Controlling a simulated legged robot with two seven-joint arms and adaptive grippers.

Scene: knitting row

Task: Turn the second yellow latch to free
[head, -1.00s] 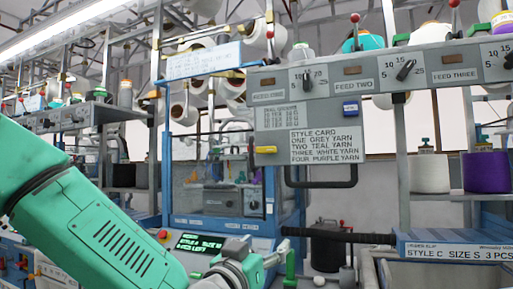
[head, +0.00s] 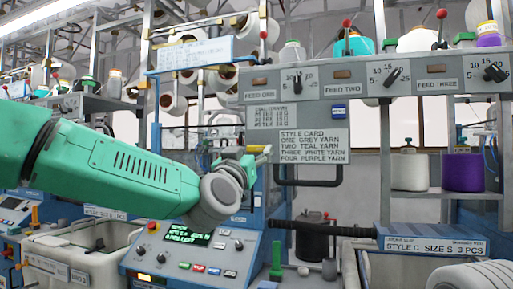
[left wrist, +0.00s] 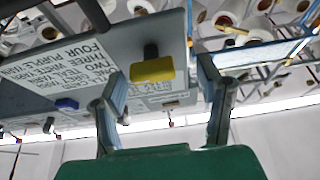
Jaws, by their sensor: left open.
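A yellow latch (left wrist: 153,69) with a dark stem sits on the grey panel (left wrist: 40,100) in the left wrist view. In the head view only a small part of the latch (head: 261,149) shows, at the left edge of the style card (head: 314,147). My left gripper (head: 248,158) is at the latch, and its arm comes in from the left. In the left wrist view the fingers of my left gripper (left wrist: 161,75) are apart, with the latch between them in the picture. I cannot tell whether they touch it. My right gripper is not in view.
Feed dials (head: 392,77) and red-knobbed levers (head: 440,15) line the machine's top. A dark bar handle (head: 306,182) hangs below the style card. A control console (head: 195,245) with a lit screen stands below my left arm.

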